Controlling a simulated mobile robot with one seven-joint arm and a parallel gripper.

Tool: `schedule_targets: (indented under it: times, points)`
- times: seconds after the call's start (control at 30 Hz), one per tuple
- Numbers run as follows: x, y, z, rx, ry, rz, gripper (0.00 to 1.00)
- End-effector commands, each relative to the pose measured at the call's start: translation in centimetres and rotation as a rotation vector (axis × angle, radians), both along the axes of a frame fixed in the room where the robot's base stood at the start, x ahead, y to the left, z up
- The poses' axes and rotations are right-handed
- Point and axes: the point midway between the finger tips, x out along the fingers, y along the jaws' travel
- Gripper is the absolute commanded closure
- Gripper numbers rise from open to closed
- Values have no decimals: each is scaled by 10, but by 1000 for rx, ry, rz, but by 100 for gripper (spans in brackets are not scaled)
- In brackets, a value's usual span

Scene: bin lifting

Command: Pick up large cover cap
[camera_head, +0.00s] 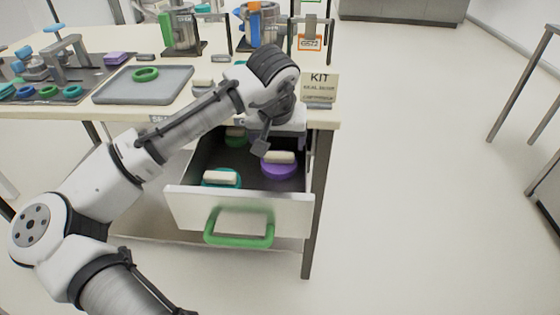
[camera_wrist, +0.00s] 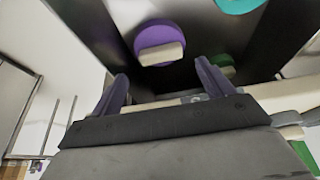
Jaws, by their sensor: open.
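Three caps with cream grip blocks lie in the open drawer (camera_head: 185,208): a purple cap (camera_head: 280,170) at the right, a teal cap (camera_head: 208,183) at the front left, and a green cap (camera_head: 236,141) at the back. I cannot tell by label which is the large cover cap. My gripper (camera_wrist: 163,82) is open and empty, its two purple fingers apart. In the wrist view the purple cap (camera_wrist: 150,34) with its block lies ahead, between the finger directions, not touched. The teal cap (camera_wrist: 240,4) and green cap (camera_wrist: 222,61) show partly. In the head view my wrist hangs over the drawer's back right.
The drawer has a green handle (camera_head: 240,238) and dark inner walls. The table top above holds a grey tray (camera_head: 120,88) with a green ring (camera_head: 146,74), a KIT sign (camera_head: 319,87) and several fixtures. The floor at the right is clear.

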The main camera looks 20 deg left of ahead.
Motion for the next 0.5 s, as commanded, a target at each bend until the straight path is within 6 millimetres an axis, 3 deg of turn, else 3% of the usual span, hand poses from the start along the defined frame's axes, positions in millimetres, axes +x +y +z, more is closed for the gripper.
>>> schedule_targets:
  times: [0.27, 0.5]
  points:
    - [9, 2, -22, 1, -1, -1, 20]
    - [22, 6, -56, 2, 0, -1, 20]
